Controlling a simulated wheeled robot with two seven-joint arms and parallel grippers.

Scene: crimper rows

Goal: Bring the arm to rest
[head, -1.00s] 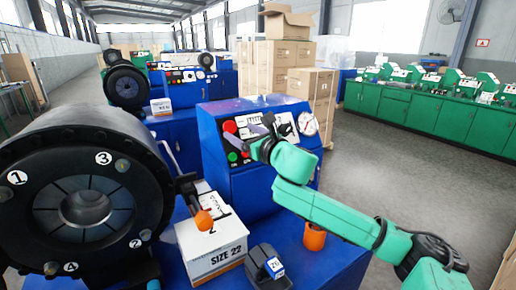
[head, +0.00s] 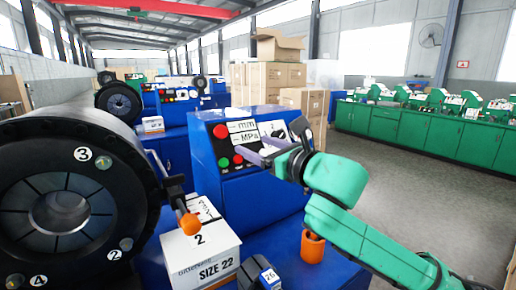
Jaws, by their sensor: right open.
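My right arm comes in from the lower right, and my right gripper (head: 270,148) is in front of the blue control panel (head: 228,190). Its two grey fingers point left, apart and empty, near the panel's buttons and labels. I cannot tell whether they touch the panel. The gauge seen on the panel before is hidden behind my gripper and wrist. My left gripper is not in view.
A big black crimper head (head: 75,200) fills the left. A white SIZE 22 box (head: 205,262), an orange-tipped lever (head: 189,222), an orange cup (head: 313,248) and a dark block labelled 26 (head: 262,275) are close below. Cartons (head: 280,75) and green benches (head: 425,128) stand behind.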

